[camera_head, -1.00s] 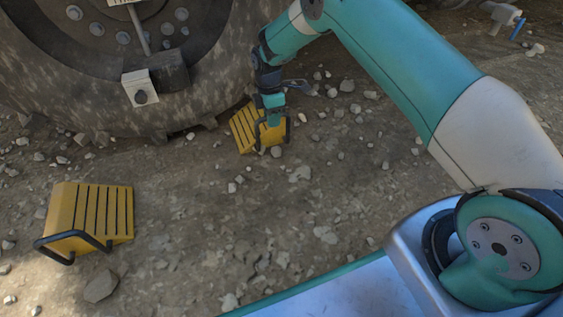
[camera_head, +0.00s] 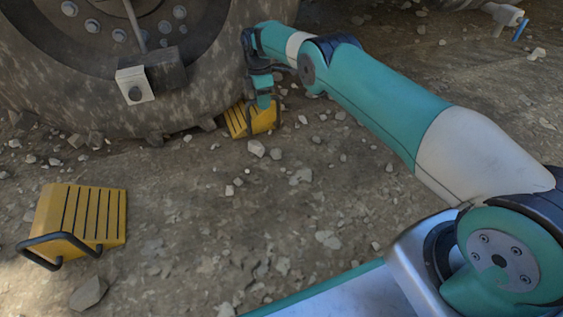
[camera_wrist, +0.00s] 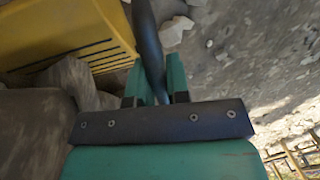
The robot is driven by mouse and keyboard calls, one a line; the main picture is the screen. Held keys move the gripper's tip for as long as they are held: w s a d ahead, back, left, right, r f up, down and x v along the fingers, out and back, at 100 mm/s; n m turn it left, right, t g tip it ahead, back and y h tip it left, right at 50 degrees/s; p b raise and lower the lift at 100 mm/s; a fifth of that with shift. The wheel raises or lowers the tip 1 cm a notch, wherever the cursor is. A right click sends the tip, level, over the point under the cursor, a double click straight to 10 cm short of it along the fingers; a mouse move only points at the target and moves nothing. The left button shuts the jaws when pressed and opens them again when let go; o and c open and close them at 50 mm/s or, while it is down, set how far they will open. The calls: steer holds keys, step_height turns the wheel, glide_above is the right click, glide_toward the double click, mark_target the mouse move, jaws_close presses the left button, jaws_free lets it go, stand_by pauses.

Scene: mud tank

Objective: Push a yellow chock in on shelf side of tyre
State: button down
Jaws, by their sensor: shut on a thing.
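A large muddy tyre (camera_head: 205,85) stands at the upper left of the head view. A yellow ribbed chock (camera_head: 238,122) lies on the ground at the tyre's right lower edge, its far end partly hidden; I cannot tell if it touches the tyre. My gripper (camera_head: 265,102) is shut on this chock's black bar handle. In the wrist view the handle (camera_wrist: 147,40) runs up from between my green fingers (camera_wrist: 154,87), with the yellow chock (camera_wrist: 55,35) at upper left. A second yellow chock (camera_head: 85,218) lies free at the front left, its black handle (camera_head: 55,250) facing the camera.
Stones lie scattered over the mud, with a larger one (camera_head: 88,293) near the second chock. A metal block (camera_head: 136,86) juts from the wheel. A yellow lattice (camera_wrist: 297,158) shows at the wrist view's lower right. Ground between the chocks is mostly open.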

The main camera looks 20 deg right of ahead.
steer(key=shift+a, duration=0.1)
steer(key=shift+a, duration=0.9)
steer(key=c, duration=0.6)
jaws_free()
steer(key=shift+f, duration=0.1)
steer(key=shift+r+p, duration=3.15)
steer(key=shift+r, duration=1.45)
